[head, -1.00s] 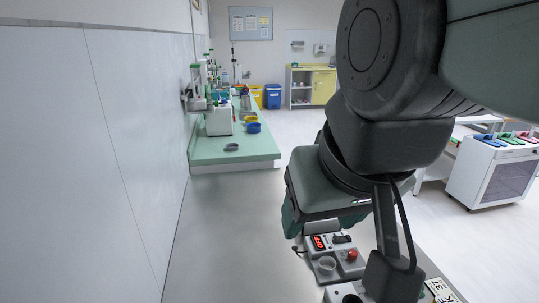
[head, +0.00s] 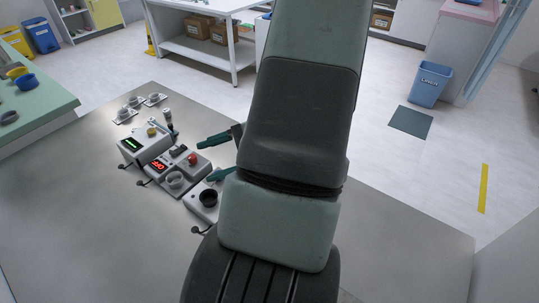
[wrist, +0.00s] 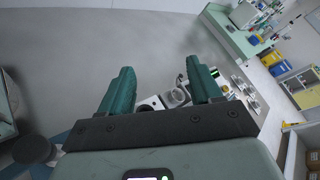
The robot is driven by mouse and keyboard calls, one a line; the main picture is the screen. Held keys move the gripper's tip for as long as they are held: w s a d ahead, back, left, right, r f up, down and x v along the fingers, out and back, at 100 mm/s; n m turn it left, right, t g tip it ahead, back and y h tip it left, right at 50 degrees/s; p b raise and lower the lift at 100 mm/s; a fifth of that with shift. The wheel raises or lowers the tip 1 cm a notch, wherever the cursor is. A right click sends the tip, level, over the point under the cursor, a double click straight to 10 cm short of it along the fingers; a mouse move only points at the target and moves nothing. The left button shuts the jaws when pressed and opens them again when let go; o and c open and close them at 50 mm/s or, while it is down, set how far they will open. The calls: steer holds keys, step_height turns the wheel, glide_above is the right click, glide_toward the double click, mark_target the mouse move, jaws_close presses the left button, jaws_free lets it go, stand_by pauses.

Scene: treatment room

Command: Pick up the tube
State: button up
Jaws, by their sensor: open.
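I cannot clearly make out the tube. A small upright grey cylinder (head: 169,120) with a dark top stands behind the instruments in the head view and may be it. My gripper (head: 211,157) has green fingers, spread apart with nothing visible between them. It is just right of the tabletop instruments in the head view. In the wrist view my gripper (wrist: 160,66) is open over the steel table, and its right finger partly covers the instruments.
On the steel table (head: 90,215) stand a box with a green display (head: 131,145), a unit with a red display (head: 158,164) and a black-ringed device (head: 207,199). Small cups on white plates (head: 134,103) are behind. The table's left front is clear.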

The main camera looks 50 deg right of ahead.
steer(key=s+d+f+m+t+h, duration=0.85)
steer(key=d+m+h, duration=0.35)
steer(key=m+h, duration=0.25)
steer(key=s+d+f+m+g+h, duration=0.1)
steer(key=s+f+m+g+h, duration=0.1)
steer(key=s+f+m+h, duration=0.1)
steer(key=s+f+m+g+h, duration=0.3)
steer(key=s+f+m+h, duration=0.1)
steer(key=m, duration=0.1)
steer(key=s+d+f+m+g+h, duration=0.1)
steer(key=s+f+m+g+h, duration=0.2)
steer(key=s+m, duration=0.1)
steer(key=shift+s+d+f+m+g+h, duration=0.15)
steer(key=shift+s+d+m+g+h, duration=0.15)
steer(key=shift+m, duration=0.25)
steer(key=shift+d+f, duration=0.15)
steer(key=shift+d, duration=0.05)
steer(key=x, duration=1)
steer(key=shift+d+f, duration=0.1)
steer(key=shift+f, duration=0.05)
